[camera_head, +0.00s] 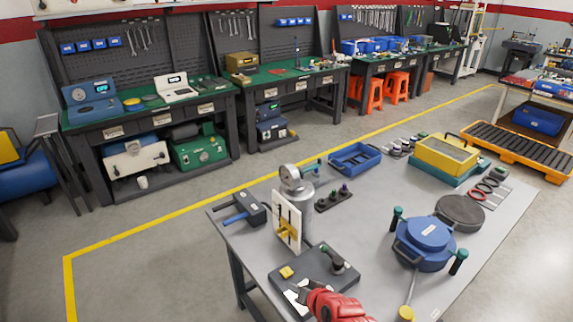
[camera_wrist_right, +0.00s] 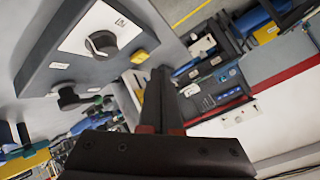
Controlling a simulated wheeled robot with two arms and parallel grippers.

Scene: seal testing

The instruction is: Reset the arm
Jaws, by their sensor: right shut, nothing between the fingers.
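My right gripper (camera_head: 308,288) comes in at the bottom centre of the head view, with a red part of my arm behind it. It is over or beside the near part of a dark control box (camera_head: 318,270) on the grey table. In the right wrist view the black fingers (camera_wrist_right: 160,75) are together and empty. The box also shows there (camera_wrist_right: 75,72), with a round knob (camera_wrist_right: 102,43) on a white label and a yellow button (camera_wrist_right: 139,56). I cannot tell whether the gripper touches the box. My left gripper is not in view.
The grey table (camera_head: 375,205) also bears a gauge on a metal cylinder (camera_head: 291,178), a blue lidded vessel (camera_head: 428,238), a blue tray (camera_head: 355,157) and a yellow case (camera_head: 446,154). Workbenches (camera_head: 150,110) line the back wall. The table's middle has bare room.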

